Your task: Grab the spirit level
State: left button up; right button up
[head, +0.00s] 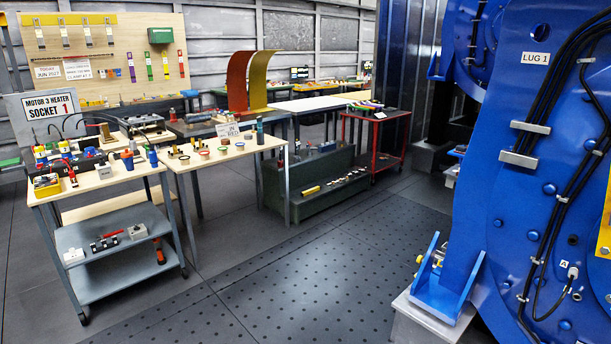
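I cannot pick out the spirit level with certainty at this distance. A short yellow bar (310,191) lies on the lower ledge of the dark green bench (290,208); it is too small to tell what it is. Several strip-shaped tools hang on the pegboard (128,70), among them a green one (149,66) and a purple one (165,64), also too small to identify. Neither of my grippers shows in the head view.
A grey wheeled cart (115,275) with tools on both levels stands at the left. Beside it is a light wooden table (222,160) with small parts. A red cart (382,165) stands farther back. A big blue motor (540,150) fills the right. The middle floor (300,285) is clear.

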aim_at(314, 189)
jog(key=i, duration=1.2)
jog(key=i+j, duration=0.1)
jog(key=i, duration=1.05)
jog(key=i+z, duration=0.1)
jog(key=i, duration=1.1)
jog(key=i+j, duration=0.15)
jog(key=i, duration=1.05)
